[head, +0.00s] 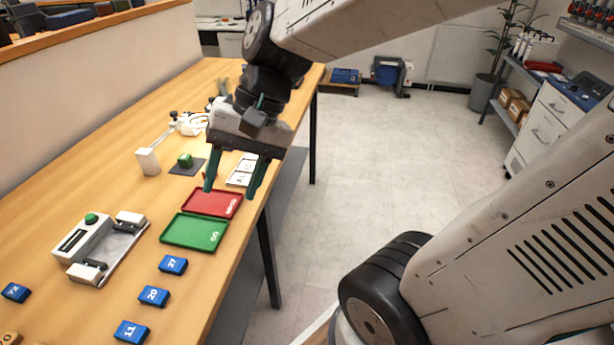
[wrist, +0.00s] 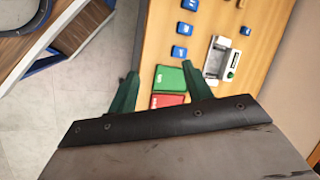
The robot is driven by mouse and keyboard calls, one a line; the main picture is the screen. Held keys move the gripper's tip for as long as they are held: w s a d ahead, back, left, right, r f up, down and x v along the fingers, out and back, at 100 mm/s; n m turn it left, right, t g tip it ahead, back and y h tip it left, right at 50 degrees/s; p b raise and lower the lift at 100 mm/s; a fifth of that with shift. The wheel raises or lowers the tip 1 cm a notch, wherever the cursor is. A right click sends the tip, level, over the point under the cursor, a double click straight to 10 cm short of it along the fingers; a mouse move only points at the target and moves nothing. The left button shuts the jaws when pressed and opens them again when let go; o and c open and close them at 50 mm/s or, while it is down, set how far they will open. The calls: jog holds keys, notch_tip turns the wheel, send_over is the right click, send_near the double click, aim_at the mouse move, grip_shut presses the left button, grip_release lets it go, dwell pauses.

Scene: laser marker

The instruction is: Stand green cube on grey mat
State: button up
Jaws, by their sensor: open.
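The green cube (head: 185,160) stands on the small dark grey mat (head: 194,170) on the wooden table in the head view, left of my gripper. My gripper (head: 229,191) is open and empty, its two green fingers pointing down above the table's right part, near the red tray. In the wrist view my gripper (wrist: 161,93) shows its fingers spread on either side of the green and red trays. The cube and mat do not show in the wrist view.
A red tray (head: 227,195) and a green tray (head: 181,244) lie along the table's right edge. White tiles (head: 239,181) lie behind my fingers. A white device (head: 88,236) and several blue blocks (head: 154,296) are nearer.

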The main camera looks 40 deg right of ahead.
jog(key=s+d+r+n+h, duration=0.1)
jog(key=s+d+n+h, duration=0.4)
jog(key=s+d, duration=0.2)
jog(key=shift+s+d+t+h, duration=0.3)
jog(key=shift+s+t, duration=0.1)
jog(key=shift+s, duration=0.35)
